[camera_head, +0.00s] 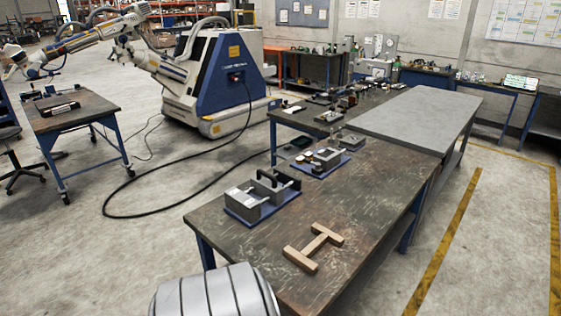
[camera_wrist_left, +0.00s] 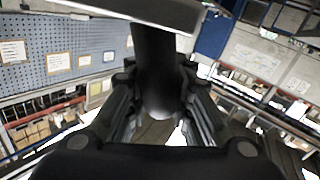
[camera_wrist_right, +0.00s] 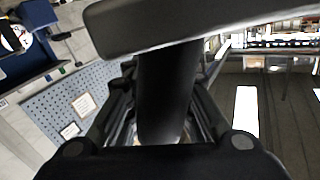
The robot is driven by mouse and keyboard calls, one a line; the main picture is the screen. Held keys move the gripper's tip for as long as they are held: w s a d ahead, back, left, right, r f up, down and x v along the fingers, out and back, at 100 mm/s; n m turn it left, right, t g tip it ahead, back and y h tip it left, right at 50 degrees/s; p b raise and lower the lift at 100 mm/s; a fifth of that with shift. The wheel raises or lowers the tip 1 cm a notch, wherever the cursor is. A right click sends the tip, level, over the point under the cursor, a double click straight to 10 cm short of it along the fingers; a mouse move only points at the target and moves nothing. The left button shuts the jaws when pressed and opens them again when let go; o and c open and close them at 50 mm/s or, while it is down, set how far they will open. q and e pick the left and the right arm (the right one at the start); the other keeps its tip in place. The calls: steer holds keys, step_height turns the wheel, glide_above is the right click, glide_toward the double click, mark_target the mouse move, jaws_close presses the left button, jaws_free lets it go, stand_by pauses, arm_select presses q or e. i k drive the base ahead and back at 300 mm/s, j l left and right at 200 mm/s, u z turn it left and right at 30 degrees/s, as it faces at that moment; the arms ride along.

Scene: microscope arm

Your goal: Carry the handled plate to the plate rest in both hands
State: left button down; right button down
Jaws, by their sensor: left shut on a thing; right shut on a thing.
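The handled plate shows only in part: its grey edge crosses the top of the left wrist view (camera_wrist_left: 160,12) and the right wrist view (camera_wrist_right: 175,22). My left gripper (camera_wrist_left: 160,98) is shut on a dark round handle of the plate (camera_wrist_left: 155,65). My right gripper (camera_wrist_right: 165,105) is shut on the other dark handle (camera_wrist_right: 165,85). Neither gripper nor the plate shows in the head view. A wooden H-shaped piece, which looks like the plate rest (camera_head: 318,242), lies empty on the near part of the dark worktable (camera_head: 350,215).
Two blue-based fixtures (camera_head: 262,196) (camera_head: 322,160) stand on the table behind the wooden rest. A grey-topped table (camera_head: 415,115) adjoins at the back right. A black cable (camera_head: 190,180) runs over the floor from a blue and white machine (camera_head: 212,75). The tabletop around the rest is clear.

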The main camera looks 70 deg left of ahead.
mark_target(314, 244)
steer(key=j+u, duration=0.7)
steer(key=j, duration=0.15)
steer(key=i+j+u, duration=0.15)
steer(key=j+u, duration=0.2)
steer(key=i+j+u, duration=0.15)
steer(key=j+u, duration=0.2)
